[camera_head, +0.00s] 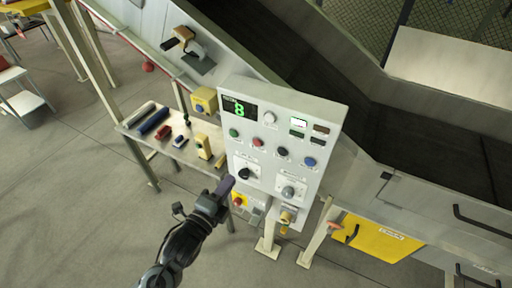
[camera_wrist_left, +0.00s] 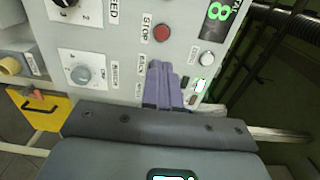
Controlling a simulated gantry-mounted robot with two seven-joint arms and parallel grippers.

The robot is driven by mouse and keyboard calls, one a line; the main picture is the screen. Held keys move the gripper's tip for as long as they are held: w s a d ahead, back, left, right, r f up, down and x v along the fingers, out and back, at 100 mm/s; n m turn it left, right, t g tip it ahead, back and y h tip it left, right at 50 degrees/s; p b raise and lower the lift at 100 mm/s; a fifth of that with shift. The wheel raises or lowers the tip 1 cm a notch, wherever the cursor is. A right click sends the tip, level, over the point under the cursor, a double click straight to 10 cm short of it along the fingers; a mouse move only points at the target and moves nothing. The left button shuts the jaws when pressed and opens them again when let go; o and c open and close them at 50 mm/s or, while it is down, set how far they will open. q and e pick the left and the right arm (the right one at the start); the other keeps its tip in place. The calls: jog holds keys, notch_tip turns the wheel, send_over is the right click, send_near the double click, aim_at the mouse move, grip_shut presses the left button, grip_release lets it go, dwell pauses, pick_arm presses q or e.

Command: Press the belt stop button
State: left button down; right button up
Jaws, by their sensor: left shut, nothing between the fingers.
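The control panel (camera_head: 270,120) is a white box with a green lit "8" display at its top left. Its red button (camera_head: 255,142) is in the upper row, between a green and a black one. In the left wrist view the red button (camera_wrist_left: 162,33) has a "STOP" label beside it. My left gripper (camera_head: 226,184) has purple fingers, shut and empty, in front of the panel's lower left edge near a black knob. In the left wrist view the left gripper (camera_wrist_left: 163,82) points at the panel, below the red button in the picture; contact cannot be told. My right gripper is not in view.
Close to the red button are the green button (camera_head: 233,132), black button (camera_head: 283,151) and blue button (camera_head: 309,161). A second red button (camera_head: 238,201) sits low on the panel. A side shelf (camera_head: 200,152) with small items stands left. The dark conveyor belt (camera_head: 330,85) runs behind.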

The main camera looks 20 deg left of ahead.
pick_arm(q)
jog(key=shift+s+r, duration=0.1)
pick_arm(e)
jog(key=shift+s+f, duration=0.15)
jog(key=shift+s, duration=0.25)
pick_arm(q)
jog(key=p, duration=0.4)
send_near(256, 144)
jog(key=w, duration=0.4)
jog(key=w+d, duration=0.1)
jog(key=w, duration=0.1)
jog(key=shift+w+r, duration=0.2)
jog(key=shift+w, duration=0.15)
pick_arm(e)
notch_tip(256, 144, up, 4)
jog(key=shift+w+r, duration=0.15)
pick_arm(q)
jog(key=shift+w+f, duration=0.1)
